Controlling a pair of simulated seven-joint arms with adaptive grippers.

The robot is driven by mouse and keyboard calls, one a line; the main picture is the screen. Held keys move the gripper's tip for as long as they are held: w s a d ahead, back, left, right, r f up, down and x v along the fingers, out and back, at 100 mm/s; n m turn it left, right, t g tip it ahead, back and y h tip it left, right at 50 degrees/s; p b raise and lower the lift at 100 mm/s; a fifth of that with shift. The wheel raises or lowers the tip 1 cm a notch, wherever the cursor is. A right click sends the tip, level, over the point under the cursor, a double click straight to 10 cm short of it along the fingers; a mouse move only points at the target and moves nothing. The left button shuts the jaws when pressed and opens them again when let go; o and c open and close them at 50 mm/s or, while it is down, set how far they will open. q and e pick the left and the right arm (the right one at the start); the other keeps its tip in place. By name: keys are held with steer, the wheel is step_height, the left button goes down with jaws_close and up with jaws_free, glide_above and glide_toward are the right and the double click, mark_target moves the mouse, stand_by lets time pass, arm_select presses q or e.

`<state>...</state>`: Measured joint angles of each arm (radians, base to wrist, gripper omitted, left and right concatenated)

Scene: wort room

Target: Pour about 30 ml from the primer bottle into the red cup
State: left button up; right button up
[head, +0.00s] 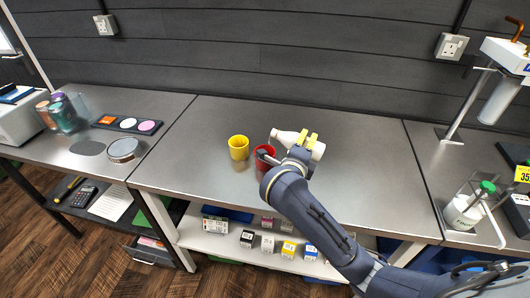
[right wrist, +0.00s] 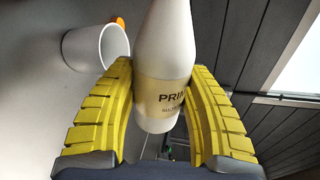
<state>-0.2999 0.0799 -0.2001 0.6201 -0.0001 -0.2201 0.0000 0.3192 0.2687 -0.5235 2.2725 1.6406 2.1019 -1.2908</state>
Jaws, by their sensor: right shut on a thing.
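My right gripper (head: 308,138) is shut on the white primer bottle (head: 286,137). The bottle lies nearly on its side above the bench, its neck pointing left, past the red cup's rim. In the right wrist view the yellow fingers (right wrist: 160,78) grip both sides of the bottle (right wrist: 168,50), and part of its label shows. The red cup (head: 260,161) stands on the bench just below the bottle, partly hidden by my wrist. I see no stream of liquid, and the cup's contents are not clear. My left gripper is out of view.
A yellow cup (head: 239,153) stands just left of the red cup. A pale open-mouthed vessel (right wrist: 92,48) shows in the right wrist view. A metal dish (head: 124,150) and colour tray (head: 127,124) lie left. A green-capped bottle (head: 468,211) stands right. The bench middle is mostly clear.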

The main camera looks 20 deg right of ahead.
mark_target(288, 144)
steer(key=shift+w+a+m, duration=0.1)
steer(key=shift+a+m, duration=0.05)
steer(key=shift+m, duration=0.15)
steer(key=shift+w+a+m, duration=0.1)
steer(key=shift+a+m, duration=0.05)
steer(key=shift+m, duration=0.15)
stand_by(1.8)
steer(key=shift+w+a+r+m+t+y, duration=0.25)
steer(key=shift+w+a+m+t, duration=0.1)
steer(key=shift+m, duration=0.3)
steer(key=shift+w+a+r+m+t+y, duration=0.25)
steer(key=shift+m+t, duration=0.1)
steer(key=shift+m, duration=0.3)
steer(key=m, duration=0.1)
steer(key=w+a+m, duration=0.1)
steer(key=m+t, duration=0.1)
steer(key=shift+w+a+r, duration=0.15)
steer(key=shift+a+r, duration=0.1)
steer(key=m, duration=0.3)
steer(key=shift+t+y, duration=0.3)
steer(key=shift+t, duration=0.1)
steer(key=shift+w+a+f+m+t, duration=0.15)
steer(key=shift+m+t, duration=0.1)
steer(key=shift+m, duration=0.5)
steer(key=shift+w+r+m+t, duration=0.1)
steer(key=shift+m+t, duration=0.15)
steer(key=shift+m, duration=0.5)
steer(key=shift+f, duration=0.1)
steer(key=shift+m, duration=0.3)
